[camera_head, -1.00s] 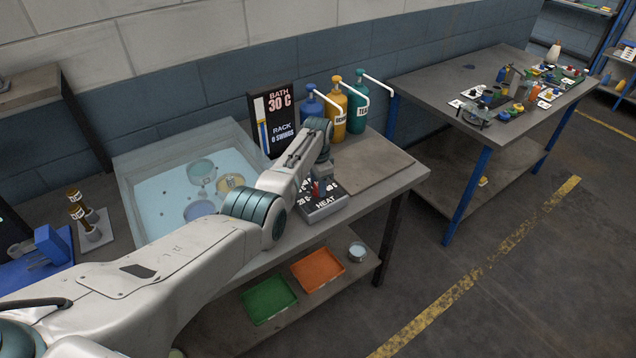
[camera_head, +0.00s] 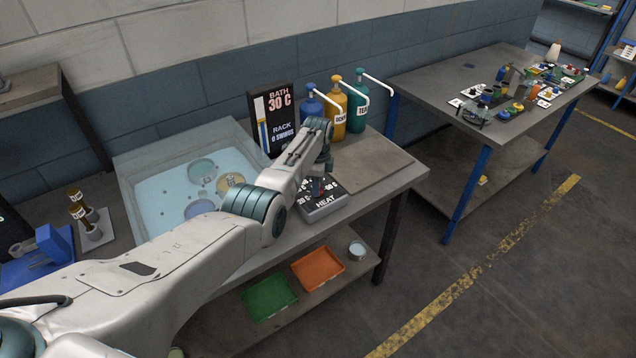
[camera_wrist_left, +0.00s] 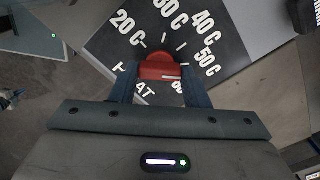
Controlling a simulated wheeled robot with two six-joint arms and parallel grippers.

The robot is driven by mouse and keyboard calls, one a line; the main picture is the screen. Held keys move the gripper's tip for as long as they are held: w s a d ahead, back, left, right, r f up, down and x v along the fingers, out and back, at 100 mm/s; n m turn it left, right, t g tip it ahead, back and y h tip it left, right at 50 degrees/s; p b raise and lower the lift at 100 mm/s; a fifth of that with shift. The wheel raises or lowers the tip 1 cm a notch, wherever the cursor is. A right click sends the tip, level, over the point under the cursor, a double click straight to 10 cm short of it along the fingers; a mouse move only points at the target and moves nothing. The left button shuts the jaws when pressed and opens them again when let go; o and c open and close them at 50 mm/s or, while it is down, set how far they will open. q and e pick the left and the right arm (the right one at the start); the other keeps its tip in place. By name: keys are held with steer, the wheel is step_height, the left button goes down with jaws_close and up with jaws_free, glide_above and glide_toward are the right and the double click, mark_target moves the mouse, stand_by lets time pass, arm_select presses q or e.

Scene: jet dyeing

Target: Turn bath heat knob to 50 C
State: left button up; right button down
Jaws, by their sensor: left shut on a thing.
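The red heat knob (camera_wrist_left: 161,67) sits on the black dial plate of the heat box (camera_wrist_left: 222,62), which is marked 20 C, 30 C, 40 C, 50 C and a partly hidden 60. My left gripper (camera_wrist_left: 161,80) is shut on the knob, one blue finger on each side. A short white line shows on the knob; which mark it points at is unclear. In the head view my left gripper (camera_head: 319,187) is over the heat box (camera_head: 324,206), and hides much of the knob. The bath display (camera_head: 274,118) reads BATH 30 C. My right gripper is out of view.
The water bath (camera_head: 135,185) with several cups in it lies left of the heat box. Blue, yellow and teal pump bottles (camera_head: 356,105) stand behind. A bare board (camera_head: 370,170) lies right of the box. Green (camera_head: 268,298) and orange (camera_head: 318,268) trays rest on the shelf below.

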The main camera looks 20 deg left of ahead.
arm_select(q)
steer(key=shift+w+r, duration=0.2)
steer(key=shift+r, duration=0.1)
steer(key=o, duration=0.8)
steer(key=shift+c, duration=0.2)
steer(key=shift+o, duration=1.1)
steer(key=shift+s, duration=0.1)
steer(key=shift+f, duration=0.15)
step_height(320, 180, up, 11)
steer(key=b, duration=0.3)
steer(key=shift+s+f, duration=0.1)
